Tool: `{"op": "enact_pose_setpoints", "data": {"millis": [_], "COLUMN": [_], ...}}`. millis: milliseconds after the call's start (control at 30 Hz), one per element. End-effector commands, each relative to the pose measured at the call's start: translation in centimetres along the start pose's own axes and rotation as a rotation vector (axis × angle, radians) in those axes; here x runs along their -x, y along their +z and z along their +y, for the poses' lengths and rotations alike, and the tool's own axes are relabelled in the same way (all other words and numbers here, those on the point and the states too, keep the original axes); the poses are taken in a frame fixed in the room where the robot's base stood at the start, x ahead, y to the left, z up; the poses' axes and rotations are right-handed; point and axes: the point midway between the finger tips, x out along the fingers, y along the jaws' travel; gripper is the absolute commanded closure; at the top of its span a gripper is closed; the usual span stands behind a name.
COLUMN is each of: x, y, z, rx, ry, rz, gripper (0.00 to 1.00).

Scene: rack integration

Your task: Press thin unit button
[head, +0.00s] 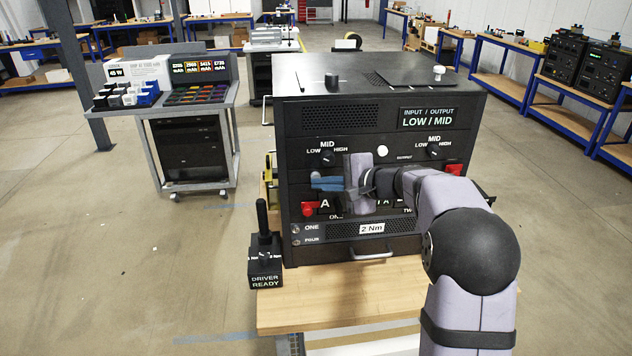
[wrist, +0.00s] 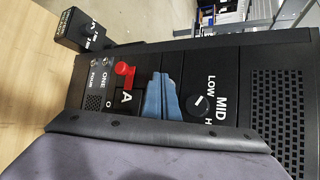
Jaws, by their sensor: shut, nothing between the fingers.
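A black rack box (head: 340,115) stands on a wooden bench top. Its thin bottom unit (head: 430,224) has a "2 Nm" label and two small metal round parts (head: 296,229) marked ONE and FOUR at its left; these also show in the wrist view (wrist: 100,61). I cannot tell which part is the button. A round white part (head: 383,151) sits higher on the front. My gripper (head: 314,183), with blue fingers, is shut and empty in front of the middle panel, above the red part (head: 307,209). In the wrist view its fingers (wrist: 162,76) lie between the A label and the MID dial (wrist: 197,105).
A black DRIVER READY box (head: 265,265) with an upright handle stands left of the rack. A metal handle (head: 371,255) sticks out at the rack's bottom front. The wooden bench top (head: 330,300) is mostly clear in front. A grey cart (head: 190,130) stands farther left.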

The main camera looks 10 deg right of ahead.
Motion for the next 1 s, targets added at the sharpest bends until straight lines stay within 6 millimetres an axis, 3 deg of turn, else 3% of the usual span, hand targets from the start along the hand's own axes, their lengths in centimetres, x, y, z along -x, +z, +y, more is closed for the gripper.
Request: {"op": "enact_pose_setpoints", "data": {"millis": [433,1000], "x": [0.3,3.7], "y": [0.2,2.6], "z": [0.4,2.8], "rx": [0.0,0.001], "ry": [0.0,0.0], "rz": [0.0,0.0], "gripper": [1.0,1.0]}}
